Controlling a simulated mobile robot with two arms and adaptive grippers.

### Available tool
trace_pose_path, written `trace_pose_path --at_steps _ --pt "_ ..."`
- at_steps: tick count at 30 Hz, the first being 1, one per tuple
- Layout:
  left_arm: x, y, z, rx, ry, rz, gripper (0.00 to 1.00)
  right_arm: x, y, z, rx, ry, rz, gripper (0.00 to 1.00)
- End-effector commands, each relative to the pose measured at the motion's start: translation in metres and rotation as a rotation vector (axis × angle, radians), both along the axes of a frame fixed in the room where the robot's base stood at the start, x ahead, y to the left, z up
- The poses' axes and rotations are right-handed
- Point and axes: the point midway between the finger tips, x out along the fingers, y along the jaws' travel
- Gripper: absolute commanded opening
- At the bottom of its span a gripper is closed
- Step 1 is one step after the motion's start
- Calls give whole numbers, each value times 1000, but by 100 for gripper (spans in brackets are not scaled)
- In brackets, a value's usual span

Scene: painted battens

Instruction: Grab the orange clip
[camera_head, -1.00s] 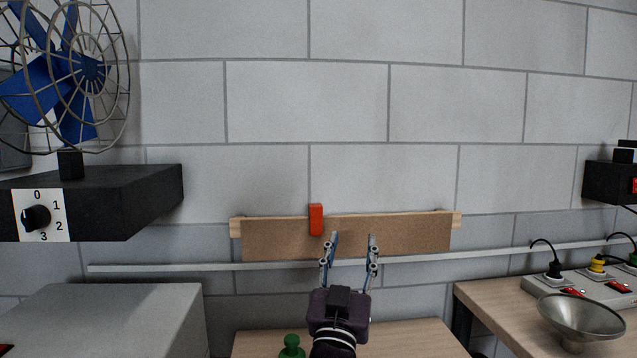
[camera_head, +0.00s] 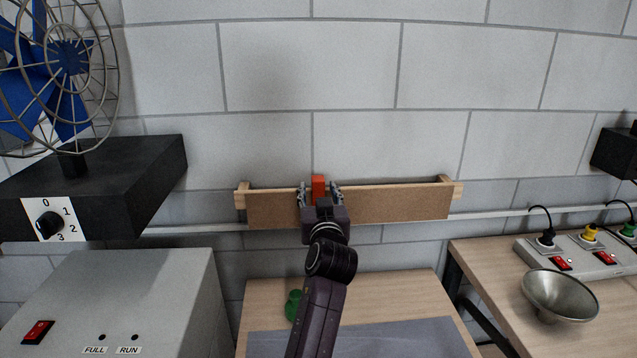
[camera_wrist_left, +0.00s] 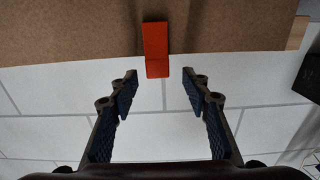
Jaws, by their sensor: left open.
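The orange clip (camera_head: 318,187) sits on the upper edge of a brown board on a wooden batten (camera_head: 400,203) at the wall. My left gripper (camera_head: 320,192) is open, with one finger on each side of the clip in the head view. In the left wrist view the clip (camera_wrist_left: 156,48) lies just beyond the fingertips, centred between them, and the open gripper (camera_wrist_left: 158,92) holds nothing. The clip's lower part is hidden behind the gripper in the head view. My right gripper is not in view.
A wooden table (camera_head: 262,290) with a green object (camera_head: 293,305) stands below. A fan on a black box (camera_head: 110,180) and a grey cabinet (camera_head: 120,290) are on the left. A metal funnel (camera_head: 560,295) and a power strip (camera_head: 580,250) are on the right bench.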

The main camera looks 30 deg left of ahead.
Motion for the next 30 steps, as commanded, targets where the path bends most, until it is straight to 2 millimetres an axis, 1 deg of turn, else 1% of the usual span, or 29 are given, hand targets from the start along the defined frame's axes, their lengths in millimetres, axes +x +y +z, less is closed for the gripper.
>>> trace_pose_path --at_steps 5,9,13,18,24,30 --pt "13 9 2 2 1 0 44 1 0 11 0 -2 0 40" --pt "29 18 2 2 1 0 44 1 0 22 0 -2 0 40" --pt "41 26 0 2 -1 0 44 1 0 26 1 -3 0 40" --pt "48 31 -2 1 -1 -1 44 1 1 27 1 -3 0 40" --pt "48 31 -2 0 -1 -1 44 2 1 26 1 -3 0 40" --pt "48 31 -2 0 -1 -1 21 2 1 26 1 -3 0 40"
